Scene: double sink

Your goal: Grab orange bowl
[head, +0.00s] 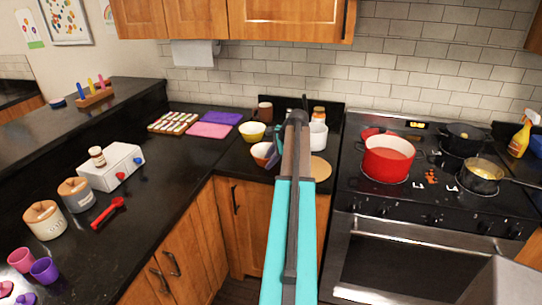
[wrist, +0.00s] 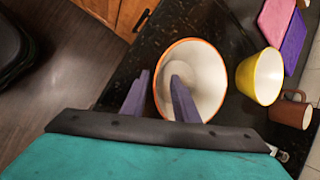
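The orange bowl (wrist: 207,62) has an orange rim and a pale inside. It stands on the dark counter in the wrist view, with its mouth towards the camera. In the head view the bowl (head: 262,151) is at the counter corner, partly hidden by my arm and gripper. My gripper (wrist: 158,84) is open. In the wrist view one purple-grey finger is outside the bowl's left rim, and the other overlaps the bowl's inside. I cannot tell whether either finger touches the bowl. The bowl's lower side is hidden.
A yellow bowl (wrist: 259,77) and a brown mug (wrist: 290,108) stand close to the right of the orange bowl in the wrist view. Pink (head: 209,130) and purple mats lie on the counter. A red pot (head: 388,160) stands on the stove to the right.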

